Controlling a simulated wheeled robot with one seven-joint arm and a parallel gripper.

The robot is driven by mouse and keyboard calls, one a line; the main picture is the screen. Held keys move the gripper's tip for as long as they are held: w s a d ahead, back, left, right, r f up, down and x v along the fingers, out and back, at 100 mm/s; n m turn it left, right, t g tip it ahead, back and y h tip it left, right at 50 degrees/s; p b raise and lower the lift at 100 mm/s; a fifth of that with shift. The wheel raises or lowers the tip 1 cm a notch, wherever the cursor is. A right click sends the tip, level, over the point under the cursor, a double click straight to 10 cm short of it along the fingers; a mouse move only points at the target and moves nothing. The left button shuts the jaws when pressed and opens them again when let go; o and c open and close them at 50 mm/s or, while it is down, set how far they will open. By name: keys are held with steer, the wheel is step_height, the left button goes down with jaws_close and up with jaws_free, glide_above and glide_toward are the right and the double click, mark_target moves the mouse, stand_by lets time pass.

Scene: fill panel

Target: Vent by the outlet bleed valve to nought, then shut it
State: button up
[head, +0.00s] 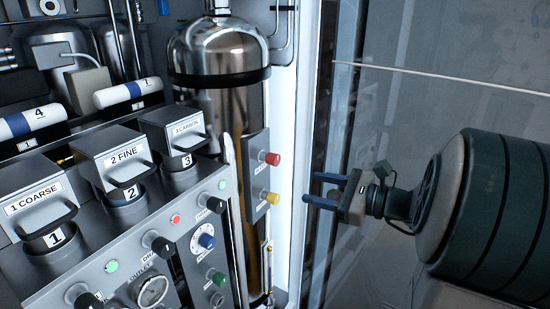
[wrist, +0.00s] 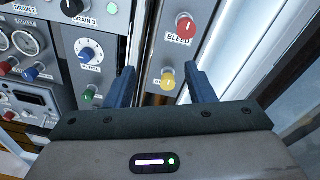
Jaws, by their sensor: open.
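A red knob (wrist: 186,27) labelled BLEED is on a narrow grey side plate in the wrist view. A yellow knob (wrist: 168,79) sits below it on the same plate, its label partly hidden. In the head view the red knob (head: 271,159) and yellow knob (head: 271,198) stick out to the right. My gripper (head: 312,187) is open and empty, to the right of both knobs and apart from them. In the wrist view the yellow knob lies between the blue fingers of my gripper (wrist: 161,76). The outlet gauge (head: 152,291) is partly cut off; its reading is too small to tell.
The main panel has a blue dial (head: 207,241), a green knob (head: 218,278) and several black knobs. Grey filter housings (head: 115,155) stand on top. A steel cylinder (head: 220,110) rises behind the side plate. A white post (head: 300,110) stands close behind my fingers.

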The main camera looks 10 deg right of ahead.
mark_target(277, 160)
steer(key=w+a, duration=0.2)
steer(key=w, duration=0.1)
steer(key=w+a+r+m+t, duration=0.1)
steer(key=w+a, duration=0.1)
steer(key=w, duration=0.2)
steer(key=w+a+t+p, duration=0.1)
steer(key=w+a, duration=0.1)
steer(key=w, duration=0.2)
steer(key=shift+a+r+m, duration=0.2)
steer(key=shift+r+m, duration=0.1)
steer(key=shift+r, duration=0.1)
steer(key=c, duration=1)
